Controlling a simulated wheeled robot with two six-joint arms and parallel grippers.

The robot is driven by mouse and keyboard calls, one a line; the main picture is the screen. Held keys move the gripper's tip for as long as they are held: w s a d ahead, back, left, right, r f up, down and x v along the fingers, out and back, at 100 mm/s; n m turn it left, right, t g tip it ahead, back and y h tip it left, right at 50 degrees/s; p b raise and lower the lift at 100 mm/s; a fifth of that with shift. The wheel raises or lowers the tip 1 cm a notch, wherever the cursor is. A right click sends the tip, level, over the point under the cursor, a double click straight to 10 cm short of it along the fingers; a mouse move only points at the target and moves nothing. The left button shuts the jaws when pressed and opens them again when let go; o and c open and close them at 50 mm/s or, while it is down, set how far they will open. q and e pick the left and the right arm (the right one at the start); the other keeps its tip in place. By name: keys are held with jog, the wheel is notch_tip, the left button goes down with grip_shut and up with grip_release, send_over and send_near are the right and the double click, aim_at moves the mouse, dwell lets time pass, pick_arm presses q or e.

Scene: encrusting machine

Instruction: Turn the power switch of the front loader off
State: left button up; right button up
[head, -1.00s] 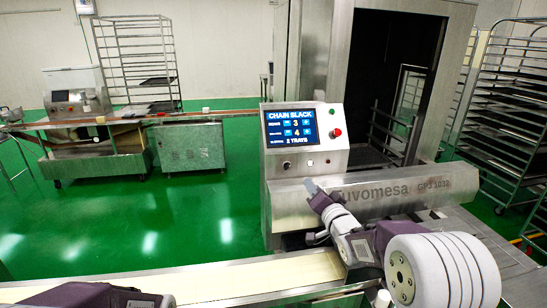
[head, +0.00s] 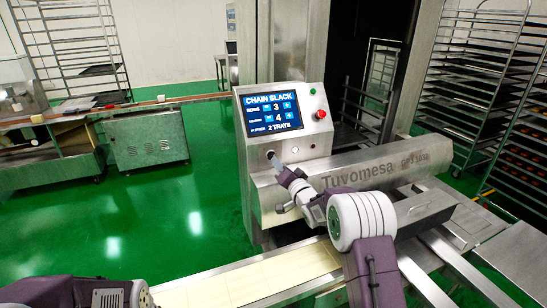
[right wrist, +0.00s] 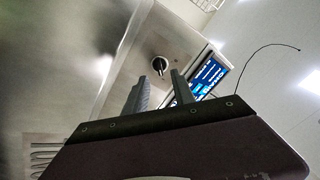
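The front loader (head: 340,162) is a steel machine with a slanted control panel and a lit blue screen (head: 271,109). Its power switch (head: 270,154), a small dark rotary knob, sits at the panel's lower left. In the right wrist view the switch (right wrist: 160,65) points down toward the gap between my fingers. My right gripper (head: 277,166) is just below the switch in the head view, partly covering that area. In the right wrist view my right gripper (right wrist: 160,82) is open and empty, apart from the knob or barely reaching it. My left gripper is out of view.
A red button (head: 320,114) and a green light (head: 312,91) are on the panel's right, and a pale round button (head: 295,148) is right of the switch. A conveyor (head: 250,278) runs in front. Rack trolleys (head: 480,90) stand at the right.

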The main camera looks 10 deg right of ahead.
aim_at(272, 156)
jog(key=w, duration=0.3)
jog(key=w+p, duration=0.1)
jog(key=w, duration=0.1)
jog(key=shift+a+r, duration=0.15)
jog(key=shift+a, duration=0.15)
jog(key=shift+w+a, duration=0.2)
jog(key=shift+w, duration=0.25)
jog(key=shift+s, duration=0.1)
grip_shut()
